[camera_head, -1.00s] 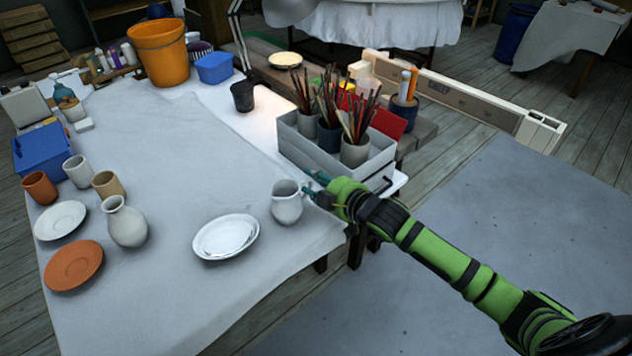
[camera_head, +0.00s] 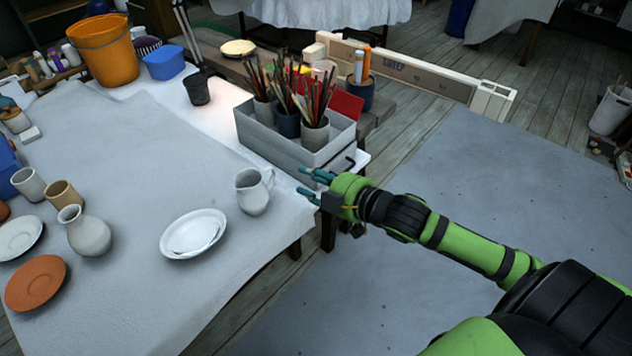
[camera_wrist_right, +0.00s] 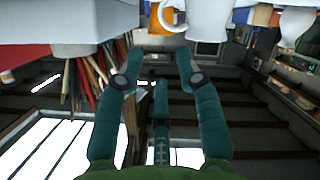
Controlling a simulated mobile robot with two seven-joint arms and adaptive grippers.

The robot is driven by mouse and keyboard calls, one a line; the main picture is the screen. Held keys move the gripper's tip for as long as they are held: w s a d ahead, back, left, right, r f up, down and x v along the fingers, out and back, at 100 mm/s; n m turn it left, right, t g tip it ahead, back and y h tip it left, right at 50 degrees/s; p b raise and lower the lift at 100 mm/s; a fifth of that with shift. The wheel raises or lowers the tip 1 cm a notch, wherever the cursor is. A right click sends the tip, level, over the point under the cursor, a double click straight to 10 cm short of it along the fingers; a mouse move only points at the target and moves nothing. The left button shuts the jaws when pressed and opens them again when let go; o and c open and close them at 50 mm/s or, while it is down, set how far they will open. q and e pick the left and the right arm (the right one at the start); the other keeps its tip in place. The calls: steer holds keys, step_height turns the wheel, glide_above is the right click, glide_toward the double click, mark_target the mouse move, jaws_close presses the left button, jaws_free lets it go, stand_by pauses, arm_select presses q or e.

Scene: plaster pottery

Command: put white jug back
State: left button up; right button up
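The white jug (camera_head: 253,192) stands upright on the cloth-covered table near its right edge, its handle towards my right gripper. My right gripper (camera_head: 305,182) is just right of the jug, apart from it, with its teal fingers spread and nothing between them. In the right wrist view the jug (camera_wrist_right: 208,14) is partly cut off at the top edge, beyond the open fingers (camera_wrist_right: 160,75). My left gripper is in neither view.
A grey box (camera_head: 284,150) with brush pots stands just behind the jug. A white plate (camera_head: 170,243) lies to its left. A pale vase (camera_head: 88,237) and a terracotta plate (camera_head: 36,284) are further left. Bare cloth lies between the jug and vase, behind the plate.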

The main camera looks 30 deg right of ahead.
steer(key=shift+s+d+r, duration=0.15)
steer(key=shift+s+r, duration=0.05)
steer(key=shift+s, duration=0.3)
steer(key=s+d+f+m+g+h, duration=0.15)
steer(key=d+f, duration=0.35)
steer(key=f, duration=0.6)
steer(key=s+d+f+m+g+h, duration=0.1)
steer(key=d+f+m+h, duration=0.25)
steer(key=f, duration=0.75)
steer(key=s+d+f+m+g, duration=0.1)
steer(key=s+f+g, duration=0.1)
steer(key=s+f, duration=0.35)
steer(key=s+d+f+m+g, duration=0.1)
steer(key=s+f+g, duration=0.15)
steer(key=f, duration=0.65)
steer(key=s+a+f+g, duration=0.2)
steer(key=s+a+f, duration=0.2)
steer(key=s, duration=0.5)
steer(key=s+a+f+g, duration=0.2)
steer(key=s+a+f, duration=0.2)
steer(key=s+f, duration=0.3)
steer(key=s+a+f+m+g, duration=0.1)
steer(key=s+a+f, duration=0.4)
steer(key=s, duration=0.8)
steer(key=shift+s+f+g+y, duration=0.25)
steer(key=shift+f+g+y, duration=0.15)
steer(key=shift+f, duration=0.2)
